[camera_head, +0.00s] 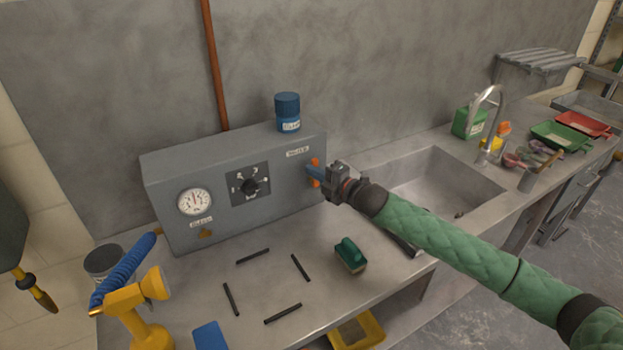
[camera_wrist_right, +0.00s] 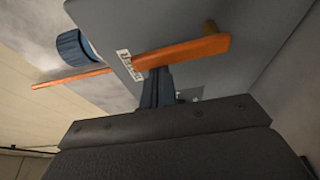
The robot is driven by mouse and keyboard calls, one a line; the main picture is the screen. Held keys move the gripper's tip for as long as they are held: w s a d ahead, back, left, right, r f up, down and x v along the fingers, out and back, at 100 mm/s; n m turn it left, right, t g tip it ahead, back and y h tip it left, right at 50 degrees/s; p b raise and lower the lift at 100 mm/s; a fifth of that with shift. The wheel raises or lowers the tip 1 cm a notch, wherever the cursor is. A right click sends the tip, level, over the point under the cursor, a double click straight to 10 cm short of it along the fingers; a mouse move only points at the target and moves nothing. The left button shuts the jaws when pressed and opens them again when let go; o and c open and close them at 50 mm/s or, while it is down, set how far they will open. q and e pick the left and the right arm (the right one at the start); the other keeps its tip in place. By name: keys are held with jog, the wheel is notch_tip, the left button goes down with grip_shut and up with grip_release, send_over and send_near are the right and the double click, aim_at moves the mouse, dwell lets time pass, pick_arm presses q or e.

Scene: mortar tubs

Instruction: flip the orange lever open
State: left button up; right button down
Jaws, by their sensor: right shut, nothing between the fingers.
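The orange lever (camera_head: 315,182) is at the right end of the front of a grey box (camera_head: 250,185), under a small white label. In the right wrist view the lever (camera_wrist_right: 195,50) is a long flat orange bar beside a brass-coloured stub. My right gripper (camera_head: 313,171) is shut and empty, with its bluish fingers in front of the lever, hiding its middle. In the wrist view the fingertips (camera_wrist_right: 156,75) end at the bar's edge. I cannot tell whether they touch it. My left gripper is not in view.
The box carries a gauge (camera_head: 194,202), a dial (camera_head: 250,185) and a blue jar (camera_head: 288,112) on top. Several black bars and a green-topped brush (camera_head: 350,255) lie on the counter (camera_head: 300,322) in front. A sink (camera_head: 440,185) lies to the right. A yellow tool (camera_head: 145,310) stands front left.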

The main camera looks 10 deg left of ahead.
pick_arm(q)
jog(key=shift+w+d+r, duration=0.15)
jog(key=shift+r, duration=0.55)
pick_arm(e)
jog(key=shift+w+d+m, duration=0.15)
jog(key=shift+d+m, duration=0.05)
jog(key=shift+m, duration=0.2)
jog(key=shift+a, duration=0.1)
